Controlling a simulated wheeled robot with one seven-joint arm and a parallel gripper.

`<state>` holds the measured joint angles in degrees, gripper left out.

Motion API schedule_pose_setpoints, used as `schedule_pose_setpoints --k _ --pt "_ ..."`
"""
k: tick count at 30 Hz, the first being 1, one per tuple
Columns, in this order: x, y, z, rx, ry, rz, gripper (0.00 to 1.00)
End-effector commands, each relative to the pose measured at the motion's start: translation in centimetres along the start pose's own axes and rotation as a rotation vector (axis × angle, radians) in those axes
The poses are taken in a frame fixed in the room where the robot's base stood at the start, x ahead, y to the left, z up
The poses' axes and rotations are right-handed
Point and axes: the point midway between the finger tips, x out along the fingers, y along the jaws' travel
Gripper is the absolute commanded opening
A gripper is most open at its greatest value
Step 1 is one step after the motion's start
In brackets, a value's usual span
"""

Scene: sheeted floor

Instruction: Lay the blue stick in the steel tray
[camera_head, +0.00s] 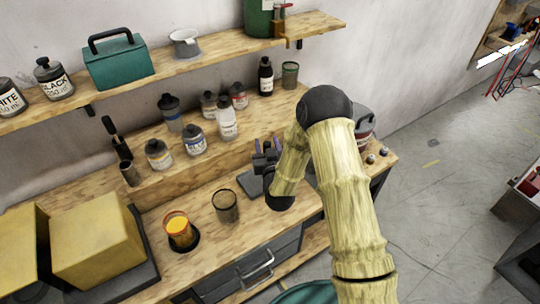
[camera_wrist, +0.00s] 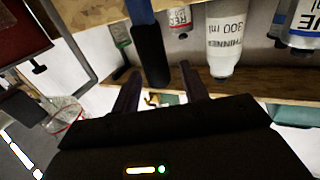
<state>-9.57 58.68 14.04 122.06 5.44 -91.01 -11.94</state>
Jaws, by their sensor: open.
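My gripper (camera_head: 267,150) is open above the bench, near the right end of the raised bottle shelf. In the wrist view its two dark fingers (camera_wrist: 160,88) stand apart. A blue stick (camera_wrist: 140,12) with a black lower part shows just past the fingertips, in the gap between them in the picture; I cannot tell if it touches a finger. In the head view I cannot pick the stick out clearly near the gripper. A flat grey tray (camera_head: 250,184) lies on the bench just below my gripper, partly hidden by my arm.
A glass with orange content (camera_head: 179,230) and an empty dark glass (camera_head: 226,206) stand on the bench left of the tray. Several bottles (camera_head: 193,139) line the raised shelf behind. A yellow box (camera_head: 97,240) stands at the left. A thinner bottle (camera_wrist: 222,40) appears upside down in the wrist view.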

Motion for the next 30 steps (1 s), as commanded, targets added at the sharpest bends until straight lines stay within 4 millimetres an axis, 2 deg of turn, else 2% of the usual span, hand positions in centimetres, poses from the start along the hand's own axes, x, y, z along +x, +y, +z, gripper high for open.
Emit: schedule_pose_setpoints --k 5,21,25,30 --pt "-1.7 0.0 0.2 0.000 -0.002 -0.001 0.44" --pt "-10.6 -0.1 0.2 0.000 -0.002 -0.002 0.44" --pt "-11.8 0.0 0.1 0.000 0.000 -0.001 0.44" --pt "-12.0 0.0 -0.1 0.000 0.001 0.000 0.44"
